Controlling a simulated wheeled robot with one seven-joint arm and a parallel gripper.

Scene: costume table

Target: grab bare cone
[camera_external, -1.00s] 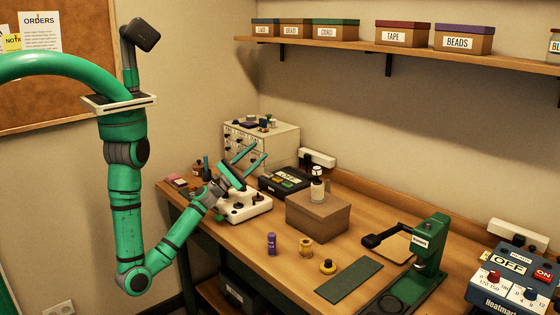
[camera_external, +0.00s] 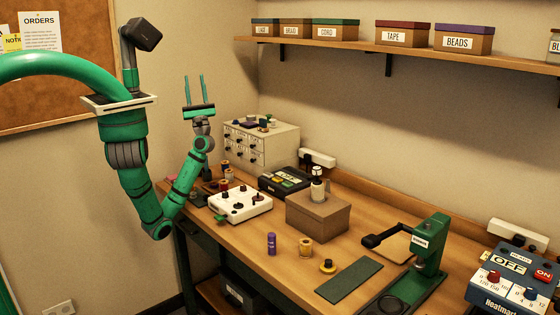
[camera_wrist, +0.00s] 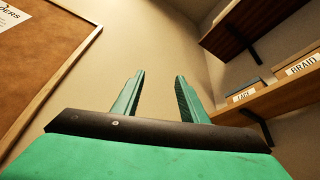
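My gripper (camera_external: 196,92) is raised above the left end of the workbench with its fingers pointing up. The fingers are apart with nothing between them; the wrist view (camera_wrist: 159,90) shows the same, with wall behind. I cannot pick out a bare cone for certain. Small spool-like items (camera_external: 225,168) stand at the back left of the bench, partly behind my arm and too small to make out.
A white block with dark knobs (camera_external: 225,206), a black device (camera_external: 270,183) and a cardboard box (camera_external: 318,218) bearing a bottle (camera_external: 317,189) crowd the bench. A drawer cabinet (camera_external: 280,146) stands behind. A green press (camera_external: 431,250) is right. A shelf (camera_external: 350,49) overhangs.

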